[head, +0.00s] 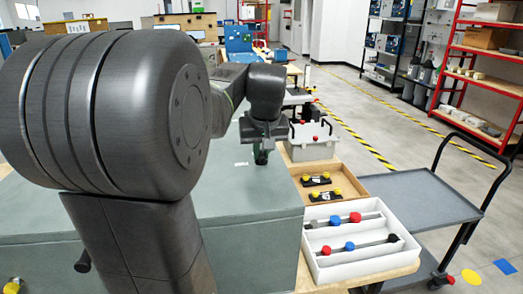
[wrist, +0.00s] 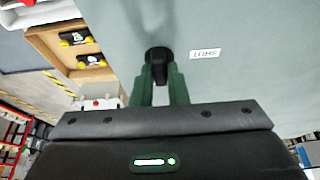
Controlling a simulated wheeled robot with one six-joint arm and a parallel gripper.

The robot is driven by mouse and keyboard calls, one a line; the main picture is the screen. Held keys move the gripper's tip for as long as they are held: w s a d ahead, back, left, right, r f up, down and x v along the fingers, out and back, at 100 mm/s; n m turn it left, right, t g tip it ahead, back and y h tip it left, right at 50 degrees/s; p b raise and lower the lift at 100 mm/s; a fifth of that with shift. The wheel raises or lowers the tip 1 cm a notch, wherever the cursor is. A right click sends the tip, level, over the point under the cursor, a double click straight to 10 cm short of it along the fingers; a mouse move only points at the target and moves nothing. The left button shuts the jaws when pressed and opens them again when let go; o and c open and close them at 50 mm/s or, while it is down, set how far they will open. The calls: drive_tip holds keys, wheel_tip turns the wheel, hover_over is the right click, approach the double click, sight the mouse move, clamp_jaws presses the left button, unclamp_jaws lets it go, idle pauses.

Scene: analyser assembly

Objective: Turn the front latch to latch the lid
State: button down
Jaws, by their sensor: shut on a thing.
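The lid (head: 235,195) is a large grey-green panel, and it fills much of the wrist view (wrist: 240,50). The front latch (wrist: 159,56) is a black knob on that surface, with a white label reading SHUT (wrist: 204,54) beside it. My gripper (wrist: 160,78) has its green fingers closed around the latch's narrow black grip. In the head view my gripper (head: 261,156) is at the panel's far right part, and the latch is mostly hidden behind it.
A white tray (head: 315,262) with coloured knobs on rods and a wooden tray (head: 352,183) with black, yellow-knobbed parts lie to the right. A grey cart (head: 425,198) stands further right. My arm hides much of the left.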

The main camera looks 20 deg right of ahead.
drive_tip(key=shift+m, duration=0.3)
drive_tip(key=m+h, duration=0.1)
drive_tip(key=m, duration=0.2)
drive_tip(key=shift+a+m+h+p, duration=0.15)
drive_tip(key=shift+m+h+p, duration=0.15)
drive_tip(key=shift+p, duration=0.05)
drive_tip(key=m+g, duration=0.1)
drive_tip(key=m, duration=0.1)
drive_tip(key=m+h, duration=0.1)
drive_tip(key=m, duration=0.1)
drive_tip(key=shift+w+m+g, duration=0.15)
drive_tip(key=shift+m+g, duration=0.15)
drive_tip(key=shift+g, duration=0.1)
drive_tip(key=m, duration=0.2)
drive_tip(key=m+g+h, duration=0.1)
drive_tip(key=m, duration=0.1)
drive_tip(key=shift+w+a+g, duration=0.1)
drive_tip(key=shift+w+g, duration=0.05)
drive_tip(key=shift+g, duration=0.15)
drive_tip(key=shift+w+m+g+p, duration=0.1)
drive_tip(key=shift+m+g+p, duration=0.55)
drive_tip(key=shift+m, duration=1.85)
drive_tip(key=shift+g+b, duration=0.3)
drive_tip(key=shift+g, duration=0.05)
drive_tip(key=c, duration=1.4)
unclamp_jaws()
drive_tip(key=shift+c, duration=0.2)
